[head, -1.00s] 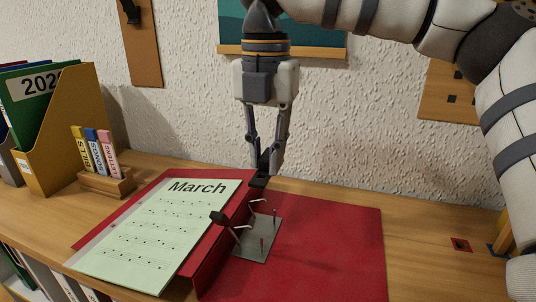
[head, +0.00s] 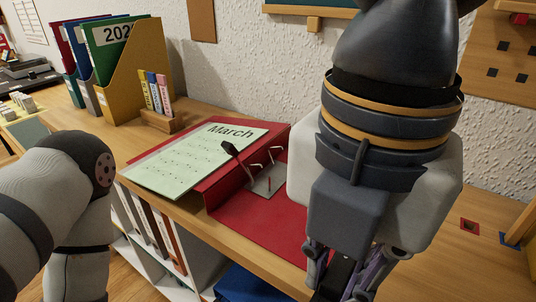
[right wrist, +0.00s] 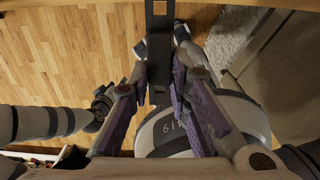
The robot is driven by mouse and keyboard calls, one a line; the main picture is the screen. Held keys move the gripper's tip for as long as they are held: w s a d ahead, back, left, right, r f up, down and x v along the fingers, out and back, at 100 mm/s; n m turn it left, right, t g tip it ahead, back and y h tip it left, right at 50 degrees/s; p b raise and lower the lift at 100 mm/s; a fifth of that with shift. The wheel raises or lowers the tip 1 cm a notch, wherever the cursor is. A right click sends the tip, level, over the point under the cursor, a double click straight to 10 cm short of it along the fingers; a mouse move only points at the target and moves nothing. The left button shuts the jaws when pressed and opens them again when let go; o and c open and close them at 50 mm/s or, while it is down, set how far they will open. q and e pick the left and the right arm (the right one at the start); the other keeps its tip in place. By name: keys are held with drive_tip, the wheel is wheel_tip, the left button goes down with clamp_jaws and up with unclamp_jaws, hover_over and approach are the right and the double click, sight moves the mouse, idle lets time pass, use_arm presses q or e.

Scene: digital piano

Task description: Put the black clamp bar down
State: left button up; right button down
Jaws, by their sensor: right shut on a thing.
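The black clamp bar (right wrist: 160,50) is held between the fingers of my right gripper (right wrist: 160,82) in the right wrist view. It sticks out past the fingertips, and a square hole shows near its far end. In the head view my right gripper (head: 345,285) is large and close at the lower right, pointing down, with its fingertips near the bottom edge. A dark piece of the bar (head: 340,270) shows between the fingers, mostly hidden. My left arm shows at the left of the head view, but its gripper is out of the picture.
An open red binder (head: 258,234) lies on the wooden desk (head: 215,115) with a March sheet (head: 190,165) and a metal ring plate (head: 270,180). A yellow file holder (head: 150,65) and small labelled blocks (head: 158,92) stand behind. Wood floor (right wrist: 60,55) shows below the gripper.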

drive_tip(key=shift+s+f, duration=0.1)
drive_tip(key=shift+s, duration=0.1)
drive_tip(key=w+d+f, duration=0.6)
drive_tip(key=d, duration=0.1)
drive_tip(key=w+d+f, duration=0.3)
drive_tip(key=f, duration=0.1)
drive_tip(key=shift+w+d+f, duration=0.1)
drive_tip(key=shift+w+d, duration=0.05)
drive_tip(key=shift+d, duration=0.15)
wheel_tip(320, 180, down, 3)
drive_tip(key=shift+r, duration=0.15)
drive_tip(key=shift+f, duration=0.2)
drive_tip(key=c, duration=1.8)
unclamp_jaws()
drive_tip(key=o, duration=0.3)
